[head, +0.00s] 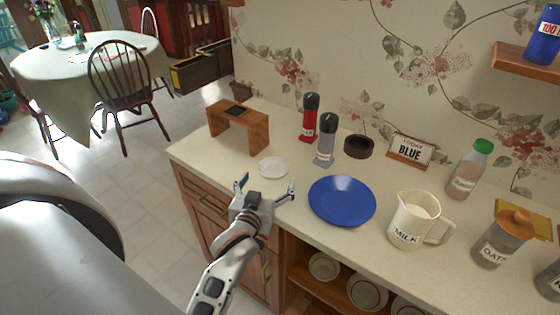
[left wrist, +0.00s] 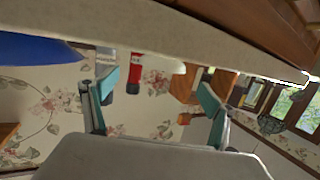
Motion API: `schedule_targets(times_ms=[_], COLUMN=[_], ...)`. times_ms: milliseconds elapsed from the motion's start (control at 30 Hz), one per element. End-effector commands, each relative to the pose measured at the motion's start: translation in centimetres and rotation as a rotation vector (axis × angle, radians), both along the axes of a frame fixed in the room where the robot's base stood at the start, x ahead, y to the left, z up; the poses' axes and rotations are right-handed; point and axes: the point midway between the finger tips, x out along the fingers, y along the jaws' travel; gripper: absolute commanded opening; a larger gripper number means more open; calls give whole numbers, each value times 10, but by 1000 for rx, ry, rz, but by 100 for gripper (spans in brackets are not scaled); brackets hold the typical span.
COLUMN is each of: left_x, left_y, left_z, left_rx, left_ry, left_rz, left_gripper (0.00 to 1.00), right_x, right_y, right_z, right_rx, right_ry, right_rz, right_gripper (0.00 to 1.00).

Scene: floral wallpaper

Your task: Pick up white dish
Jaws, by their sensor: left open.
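The small white dish (head: 273,167) lies flat on the countertop (head: 205,150) near its front edge, left of the blue plate. My left gripper (head: 266,185) is open and empty, just in front of the dish on the near side, with its two fingers spread apart. In the left wrist view the open fingers (left wrist: 158,88) frame the space by the counter, whose edge runs across the top of the picture. The dish is hard to make out there. My right gripper is not in view.
A blue plate (head: 342,200) lies right of the dish. A wooden stand (head: 240,125), red bottle (head: 309,118) and grey bottle (head: 326,140) stand behind. A milk jug (head: 414,220) and oats jar (head: 501,240) stand farther right. Open shelves below hold plates (head: 323,266).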

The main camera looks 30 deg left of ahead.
Motion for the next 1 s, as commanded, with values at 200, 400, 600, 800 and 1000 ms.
schedule_targets(times_ms=[200, 400, 600, 800, 1000], left_x=[21, 43, 63, 66, 66], left_y=[8, 19, 26, 27, 26], left_z=[-6, -13, -19, -20, -20], left_rx=[2, 5, 3, 2, 1], left_ry=[2, 1, 0, 2, 0], left_rz=[1, -1, -1, 0, -1], left_gripper=[85, 85, 85, 85, 54], right_x=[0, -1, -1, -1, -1], right_y=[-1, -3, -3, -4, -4], right_z=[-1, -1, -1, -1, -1], right_rx=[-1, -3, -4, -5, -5], right_ry=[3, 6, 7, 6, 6], right_rz=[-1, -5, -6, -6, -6], right_gripper=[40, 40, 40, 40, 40])
